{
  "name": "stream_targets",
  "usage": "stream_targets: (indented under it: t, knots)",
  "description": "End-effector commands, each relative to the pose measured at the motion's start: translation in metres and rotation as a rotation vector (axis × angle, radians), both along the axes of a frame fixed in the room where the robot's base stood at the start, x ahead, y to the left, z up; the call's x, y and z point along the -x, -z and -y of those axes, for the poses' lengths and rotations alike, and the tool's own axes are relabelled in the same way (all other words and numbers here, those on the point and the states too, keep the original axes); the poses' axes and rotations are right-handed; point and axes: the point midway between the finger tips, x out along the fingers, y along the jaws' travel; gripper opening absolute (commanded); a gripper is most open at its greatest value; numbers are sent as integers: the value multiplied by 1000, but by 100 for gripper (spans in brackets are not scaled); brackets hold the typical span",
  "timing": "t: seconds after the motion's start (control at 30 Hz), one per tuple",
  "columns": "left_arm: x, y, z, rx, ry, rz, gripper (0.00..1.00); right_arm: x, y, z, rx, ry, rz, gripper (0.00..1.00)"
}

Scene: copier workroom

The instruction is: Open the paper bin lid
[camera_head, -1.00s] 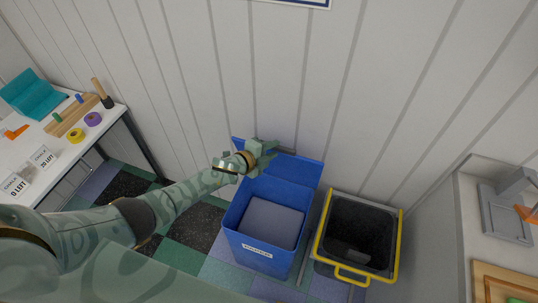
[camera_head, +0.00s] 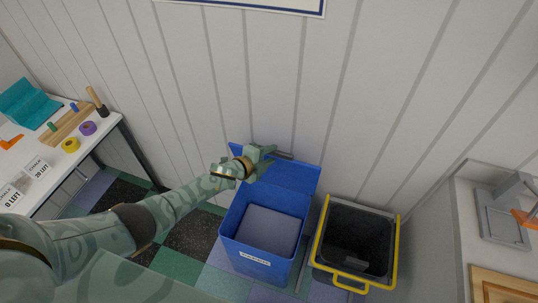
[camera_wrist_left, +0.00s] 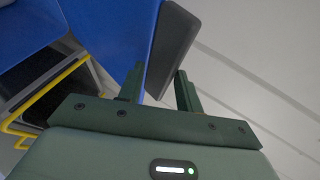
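The blue paper bin (camera_head: 243,257) stands on the floor by the wall with a white label on its front. Its blue lid (camera_head: 300,177) is raised, leaning back near the wall, and the grey contents (camera_head: 268,228) show. My left gripper (camera_head: 272,154) is at the lid's top edge, at its left half. In the left wrist view the lid (camera_wrist_left: 110,28) fills the upper left, with a dark grey bar (camera_wrist_left: 173,42) along its edge. The two fingers (camera_wrist_left: 160,88) are apart, and the bar's near end lies between or just beyond them; contact is unclear. My right gripper is not in view.
A black bin with a yellow rim (camera_head: 317,240) stands close on the right. A white table (camera_head: 50,178) with tape rolls, cards and a teal object is at left. A pale counter (camera_head: 464,215) is at right. The panelled wall is close behind the lid.

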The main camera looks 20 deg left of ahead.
Motion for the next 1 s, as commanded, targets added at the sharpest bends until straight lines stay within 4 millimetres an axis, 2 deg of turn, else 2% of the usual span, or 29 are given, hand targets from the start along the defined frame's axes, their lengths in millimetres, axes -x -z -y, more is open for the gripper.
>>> stream_targets:
  t: [0.17,0.27,0.5,0.7,0.8,1.0]
  knots:
    - [2,-3,-2,0,-1,1,35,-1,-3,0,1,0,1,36]
    - [12,-9,-7,-1,-1,1,35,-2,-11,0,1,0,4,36]
    - [63,-34,-32,-2,1,0,35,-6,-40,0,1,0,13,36]
    - [106,-50,-52,-2,1,-1,35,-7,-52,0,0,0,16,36]
    - [121,-55,-59,0,1,-2,35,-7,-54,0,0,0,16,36]
    - [135,-61,-66,-1,1,-1,35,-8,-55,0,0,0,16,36]
